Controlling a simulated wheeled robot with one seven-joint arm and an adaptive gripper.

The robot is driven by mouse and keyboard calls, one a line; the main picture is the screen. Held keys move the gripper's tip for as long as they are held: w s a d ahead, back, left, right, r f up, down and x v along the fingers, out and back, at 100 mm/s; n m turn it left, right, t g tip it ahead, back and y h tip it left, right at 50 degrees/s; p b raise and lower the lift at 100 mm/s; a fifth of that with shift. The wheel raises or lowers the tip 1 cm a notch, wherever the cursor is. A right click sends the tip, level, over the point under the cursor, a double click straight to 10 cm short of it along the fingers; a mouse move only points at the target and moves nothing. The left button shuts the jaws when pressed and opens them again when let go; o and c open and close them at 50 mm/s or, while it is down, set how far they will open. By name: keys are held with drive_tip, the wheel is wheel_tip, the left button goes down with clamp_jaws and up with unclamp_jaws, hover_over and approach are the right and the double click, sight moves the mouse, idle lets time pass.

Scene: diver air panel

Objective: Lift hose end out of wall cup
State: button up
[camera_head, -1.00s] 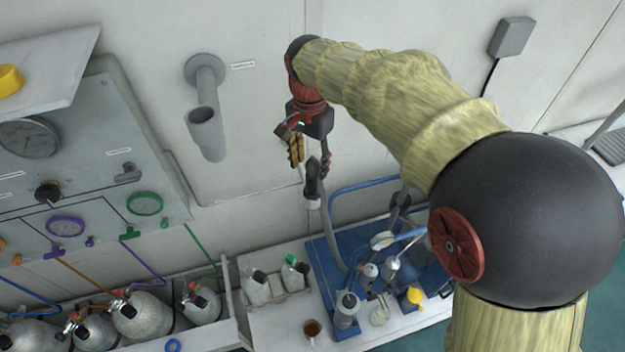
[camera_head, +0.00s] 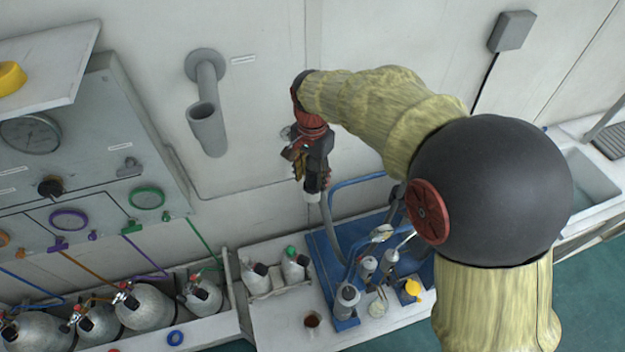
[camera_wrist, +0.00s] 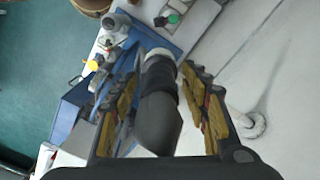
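The hose end (camera_head: 313,184) is a black, rounded piece with a pale collar (camera_head: 312,197) below it. My gripper (camera_head: 306,172) is over it from above. In the wrist view the hose end (camera_wrist: 160,115) lies between the two fingers (camera_wrist: 158,78), with narrow gaps on both sides, so the gripper looks open around it. A grey wall cup (camera_head: 207,130) is on the wall to the left, its mouth dark and seemingly empty. A pale round wall fitting (camera_wrist: 252,126) shows beside the right finger in the wrist view. I cannot tell whether it holds the hose end.
A gauge panel (camera_head: 90,165) and gas cylinders (camera_head: 143,310) fill the left. The wall is close behind my gripper.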

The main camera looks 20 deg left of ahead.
clamp_jaws()
idle(0.5)
wheel_tip(320, 180, up, 10)
drive_tip(key=shift+r+b, duration=0.1)
drive_tip(key=shift+b, duration=0.4)
idle(0.3)
